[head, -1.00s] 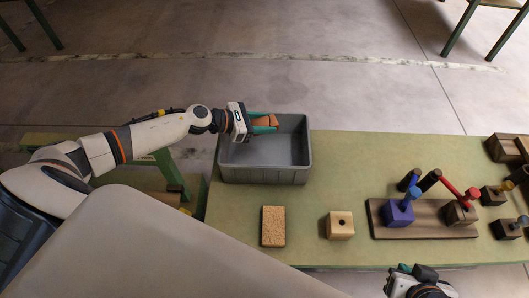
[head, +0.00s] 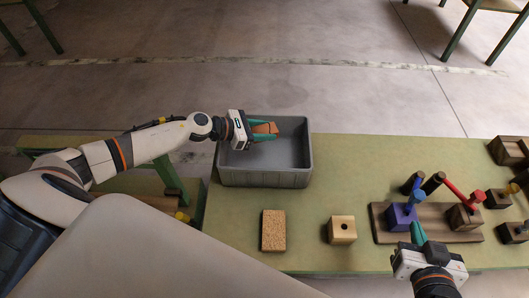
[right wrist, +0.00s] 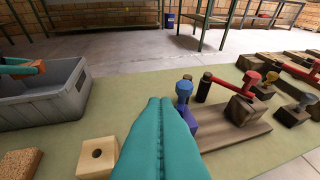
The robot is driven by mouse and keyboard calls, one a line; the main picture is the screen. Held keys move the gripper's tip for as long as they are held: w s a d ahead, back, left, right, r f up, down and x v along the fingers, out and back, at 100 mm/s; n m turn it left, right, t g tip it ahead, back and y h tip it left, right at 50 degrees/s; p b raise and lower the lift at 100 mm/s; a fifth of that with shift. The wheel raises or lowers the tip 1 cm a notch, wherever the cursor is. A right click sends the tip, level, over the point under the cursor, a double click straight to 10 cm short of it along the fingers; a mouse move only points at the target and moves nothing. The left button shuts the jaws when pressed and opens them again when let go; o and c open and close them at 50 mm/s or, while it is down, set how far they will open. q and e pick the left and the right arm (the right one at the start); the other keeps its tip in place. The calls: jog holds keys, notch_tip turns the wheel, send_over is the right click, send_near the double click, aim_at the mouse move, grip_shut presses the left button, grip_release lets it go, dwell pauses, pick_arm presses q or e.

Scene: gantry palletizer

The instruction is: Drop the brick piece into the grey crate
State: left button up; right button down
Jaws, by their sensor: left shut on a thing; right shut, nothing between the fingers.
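The orange-brown brick piece (head: 265,128) is between the teal fingers of my left gripper (head: 262,131), which is shut on it. The gripper holds it over the inside of the grey crate (head: 265,179), toward its left part. The crate stands at the far left of the green table, and its bare floor shows. The right wrist view also shows the brick piece (right wrist: 38,67) above the crate (right wrist: 58,105). My right gripper (head: 418,233) is shut and empty, above the table's front edge by the purple block. Its closed fingers (right wrist: 160,110) fill the middle of the right wrist view.
A cork-like block (head: 273,231) and a pale block with a hole (head: 341,229) lie in front of the crate. A wooden board (head: 380,222) carries a purple block (head: 402,216) and a brown block (head: 464,217) with handles. More dark blocks stand at the right. The table between is clear.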

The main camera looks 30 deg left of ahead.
pick_arm(q)
jog(key=o, duration=1.1)
jog(key=shift+p+v, duration=0.55)
jog(key=shift+v, duration=5.45)
pick_arm(e)
jog(key=shift+s+d+f+g+h, duration=0.2)
jog(key=shift+s+d+f+g, duration=0.15)
jog(key=shift+s+f+g, duration=0.45)
jog(key=shift+s+d+f+g+h, duration=0.2)
jog(key=shift+s+d+f+g, duration=0.15)
jog(key=shift+s+f+g, duration=0.4)
pick_arm(q)
jog(key=shift+f, duration=0.1)
